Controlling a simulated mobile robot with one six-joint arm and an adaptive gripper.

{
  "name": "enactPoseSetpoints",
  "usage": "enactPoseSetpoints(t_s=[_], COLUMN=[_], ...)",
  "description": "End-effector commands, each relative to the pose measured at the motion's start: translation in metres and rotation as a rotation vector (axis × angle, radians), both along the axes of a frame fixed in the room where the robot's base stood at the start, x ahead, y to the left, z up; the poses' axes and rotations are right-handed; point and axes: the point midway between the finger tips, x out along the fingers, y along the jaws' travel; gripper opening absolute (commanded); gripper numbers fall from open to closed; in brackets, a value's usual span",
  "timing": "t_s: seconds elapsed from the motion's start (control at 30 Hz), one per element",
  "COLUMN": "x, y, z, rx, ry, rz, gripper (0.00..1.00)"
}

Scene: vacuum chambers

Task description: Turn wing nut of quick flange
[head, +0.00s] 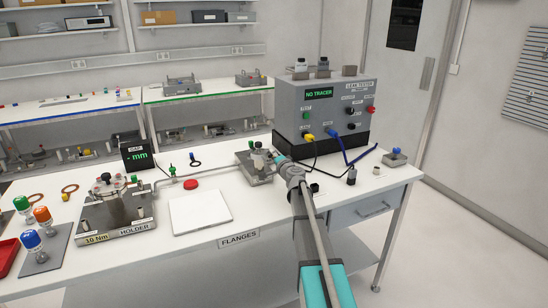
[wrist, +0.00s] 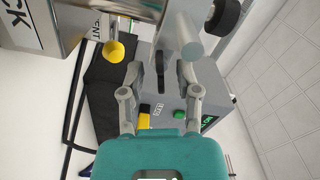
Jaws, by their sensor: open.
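My gripper (head: 281,161) reaches over the bench to a small metal fixture (head: 255,172) bearing a quick flange assembly. In the wrist view my gripper (wrist: 160,74) is open, its two fingertips apart. A narrow dark part, apparently the wing nut (wrist: 160,62), stands between the fingertips, with a visible gap on each side. A pale metal cylinder (wrist: 183,30) is just beyond it, and a black knob (wrist: 223,16) is at the upper right. In the head view the gripper hides part of the fixture, and the wing nut cannot be made out there.
The leak tester (head: 326,108), with yellow and blue cables, stands behind my gripper. The metal holder (head: 117,215), a white plate (head: 201,212) and a red cap (head: 191,184) are to the left. A small box (head: 395,160) sits at the right. The bench's front right is mostly clear.

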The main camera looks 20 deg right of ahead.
Motion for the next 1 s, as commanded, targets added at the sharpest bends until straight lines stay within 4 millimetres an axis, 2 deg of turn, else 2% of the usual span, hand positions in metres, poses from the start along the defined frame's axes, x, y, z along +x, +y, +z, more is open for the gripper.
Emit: enactPoseSetpoints(t_s=[0.27, 0.7, 1.0], x=[-0.020, -0.088, -0.117], y=[0.000, -0.002, -0.004], z=[0.000, 0.000, 0.000], rx=[0.000, 0.000, 0.000], ry=[0.000, 0.001, 0.001], rz=[-0.001, -0.001, -0.001], gripper=[0.43, 0.43, 0.43])
